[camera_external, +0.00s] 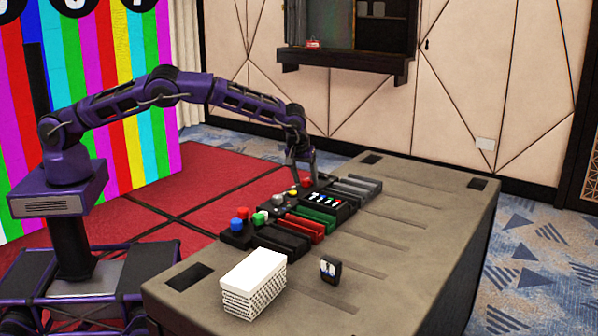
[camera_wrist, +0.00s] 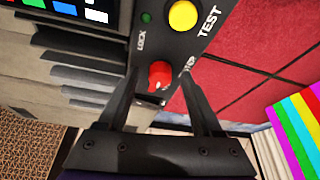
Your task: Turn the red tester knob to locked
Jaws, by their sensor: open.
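The red tester knob (camera_wrist: 159,72) is round with a small white mark and sits on a black panel in the wrist view. The word LOCK (camera_wrist: 141,42) is printed beyond it to the left; another label to its right is partly hidden by a finger. In the external view the red knob (camera_external: 307,182) shows at the far part of the console. My gripper (camera_external: 302,176) is over it, pointing down. In the wrist view my open gripper (camera_wrist: 160,78) has one finger on each side of the knob; contact cannot be told.
A yellow button (camera_wrist: 183,15) by the word TEST and a small green light (camera_wrist: 146,18) share the panel. The table (camera_external: 400,215) also holds a white stack (camera_external: 253,284), a small black device (camera_external: 330,269), and blue and red knobs (camera_external: 238,219) nearer my base.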

